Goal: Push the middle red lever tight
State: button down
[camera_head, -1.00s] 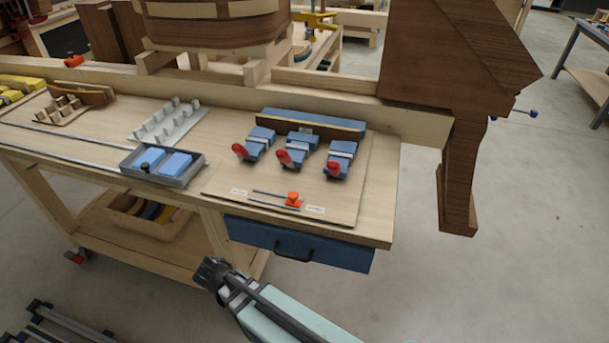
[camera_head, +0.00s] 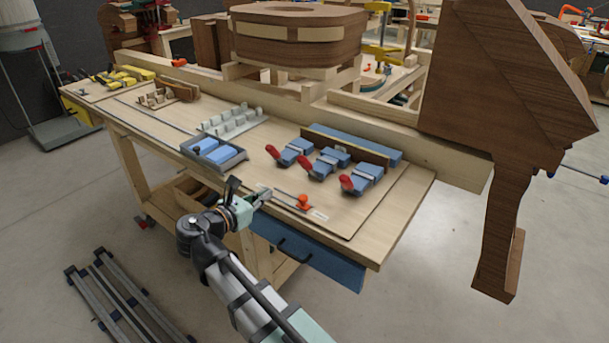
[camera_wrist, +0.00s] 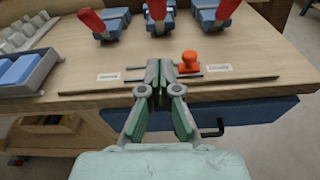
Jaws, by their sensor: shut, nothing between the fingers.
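Three blue clamps with red levers stand in a row on a wooden board. The middle red lever (camera_head: 317,170) sticks out toward the front from its blue clamp (camera_head: 331,159). In the wrist view the middle red lever (camera_wrist: 157,10) is at the top centre, cut off by the frame edge. The left red lever (camera_head: 272,151) and the right red lever (camera_head: 347,183) stand either side of it. My gripper (camera_head: 264,193) is shut and empty at the board's front edge, short of the levers. In the wrist view its fingertips (camera_wrist: 161,68) lie below the middle clamp.
A grey tray (camera_head: 220,165) with blue blocks is to the left. A blue drawer (camera_head: 310,252) hangs below the tabletop.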

jog(key=p, duration=0.3)
send_near(302, 165)
jog(key=shift+n, duration=0.3)
jog(key=w+f, duration=0.1)
jog(key=w+d+f, duration=0.1)
jog(key=w+f, duration=0.1)
jog(key=shift+d+f, duration=0.3)
jog(key=shift+f, duration=0.1)
jog(key=shift+w+d+r+p, duration=0.3)
jog(key=shift+w+d+r, duration=0.25)
jog(key=shift+w+r, duration=0.2)
jog(key=shift+w+d+r, duration=0.3)
jog(key=shift+w+d, duration=0.05)
jog(key=shift+w, duration=0.15)
jog(key=shift+r+p, duration=0.1)
jog(key=shift+p, duration=0.2)
